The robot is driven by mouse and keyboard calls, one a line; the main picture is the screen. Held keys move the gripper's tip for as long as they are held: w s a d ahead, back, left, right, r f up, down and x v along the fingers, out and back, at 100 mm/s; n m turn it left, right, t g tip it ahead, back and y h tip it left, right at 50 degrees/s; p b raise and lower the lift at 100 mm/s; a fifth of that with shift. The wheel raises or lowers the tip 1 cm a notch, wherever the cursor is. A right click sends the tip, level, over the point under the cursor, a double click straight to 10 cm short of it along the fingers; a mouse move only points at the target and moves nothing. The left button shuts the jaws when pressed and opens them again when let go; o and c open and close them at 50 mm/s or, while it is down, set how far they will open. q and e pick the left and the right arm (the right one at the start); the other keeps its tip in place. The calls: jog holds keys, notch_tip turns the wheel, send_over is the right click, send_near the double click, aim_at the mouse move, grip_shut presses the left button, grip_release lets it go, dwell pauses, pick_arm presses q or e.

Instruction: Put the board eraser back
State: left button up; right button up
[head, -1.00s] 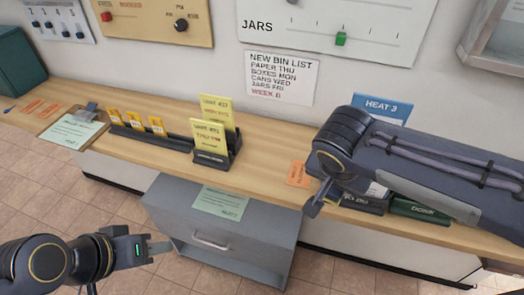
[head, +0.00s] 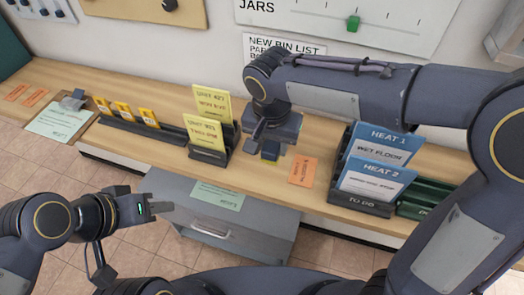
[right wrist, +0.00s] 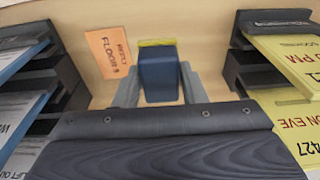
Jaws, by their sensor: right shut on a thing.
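The board eraser (right wrist: 158,78) is a small dark blue block with a yellow-green edge. It stands between the two fingers of my right gripper (right wrist: 155,88), which is shut on it. In the head view my right gripper (head: 268,143) is over the counter (head: 265,185), between the yellow-card rack and the blue-card rack. The eraser's yellow-green part (head: 270,152) shows just below it. I cannot tell whether the eraser touches the counter. My left gripper (head: 158,208) is in front of the counter, near the grey cabinet, with nothing visible in it; its finger gap is unclear.
A rack with yellow cards (head: 208,135) stands left of my right gripper. A rack with blue HEAT cards (head: 375,175) stands to the right. An orange note (head: 302,170) lies between them. A green tray (head: 420,195) is further right. A grey cabinet (head: 225,225) stands in front.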

aim_at(262, 154)
jog(key=f, duration=0.1)
jog(key=w+a+f, duration=0.1)
jog(key=a+f, duration=0.1)
jog(key=shift+w+f, duration=0.2)
jog(key=shift+w, duration=0.2)
jog(key=shift+f, duration=1.55)
jog(key=o, duration=0.9)
jog(key=shift+a+r, duration=0.1)
jog(key=r, duration=0.4)
jog(key=s+r, duration=0.1)
jog(key=r, duration=0.6)
jog(key=shift+s+a+r+p, duration=0.2)
jog(key=shift+r+p, duration=0.1)
jog(key=shift+r, duration=0.1)
